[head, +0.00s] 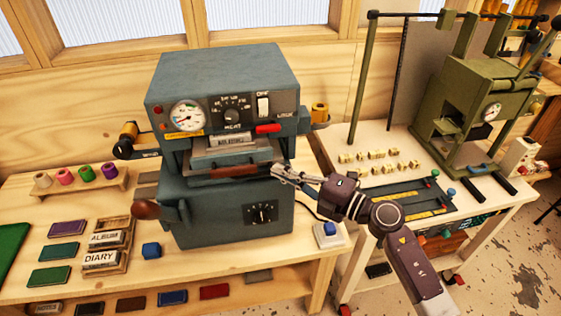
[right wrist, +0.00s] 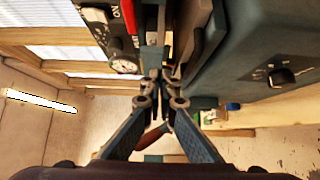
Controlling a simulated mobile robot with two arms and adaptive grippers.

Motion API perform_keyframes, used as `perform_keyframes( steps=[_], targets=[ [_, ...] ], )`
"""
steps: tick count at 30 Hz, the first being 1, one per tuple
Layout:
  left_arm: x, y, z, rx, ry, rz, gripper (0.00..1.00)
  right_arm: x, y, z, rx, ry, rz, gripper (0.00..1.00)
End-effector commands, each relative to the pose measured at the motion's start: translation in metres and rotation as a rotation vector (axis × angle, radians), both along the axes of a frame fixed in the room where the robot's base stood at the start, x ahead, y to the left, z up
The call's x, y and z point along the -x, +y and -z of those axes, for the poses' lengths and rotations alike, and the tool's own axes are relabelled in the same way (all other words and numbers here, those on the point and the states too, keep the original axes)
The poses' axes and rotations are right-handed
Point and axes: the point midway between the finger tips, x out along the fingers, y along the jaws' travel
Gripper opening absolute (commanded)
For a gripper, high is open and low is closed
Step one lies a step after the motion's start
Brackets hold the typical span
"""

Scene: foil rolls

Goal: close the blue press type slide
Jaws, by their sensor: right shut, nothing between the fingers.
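The blue press (head: 220,75) is a blue-grey machine with a gauge, a dial and a switch on its upper front. Its type slide (head: 232,157) sticks out at the front between the upper housing and the lower body, with a brown grip (head: 236,172) along its front edge. My right gripper (head: 276,171) is shut and empty at the right end of that grip; whether it touches is unclear. In the right wrist view the closed fingertips (right wrist: 160,76) are in front of the press (right wrist: 265,60), and the slide is mostly hidden. My left gripper is not in view.
A brown-knobbed lever (head: 147,210) juts out at the press's lower left. A blue button box (head: 328,234) stands to the right of the press. A wooden tray (head: 128,225) with label blocks, foil rolls (head: 85,174) and a green press (head: 470,100) stand around it.

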Motion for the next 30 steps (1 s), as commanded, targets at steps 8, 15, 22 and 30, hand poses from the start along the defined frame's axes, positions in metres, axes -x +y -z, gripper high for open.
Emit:
perform_keyframes(
  steps=[8, 15, 22, 30],
  targets=[
    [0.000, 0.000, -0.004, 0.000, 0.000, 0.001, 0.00, -0.019, 0.006, 0.000, -0.001, 0.000, -0.001, 0.00],
    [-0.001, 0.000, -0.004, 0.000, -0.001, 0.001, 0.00, -0.022, 0.007, 0.000, -0.001, 0.000, -0.001, 0.00],
    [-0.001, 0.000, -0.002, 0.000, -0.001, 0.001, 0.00, -0.024, 0.007, 0.001, -0.002, 0.000, -0.001, 0.00],
    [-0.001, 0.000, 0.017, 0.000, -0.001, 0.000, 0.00, -0.055, 0.016, 0.003, -0.002, -0.001, -0.001, 0.00]
  ],
)
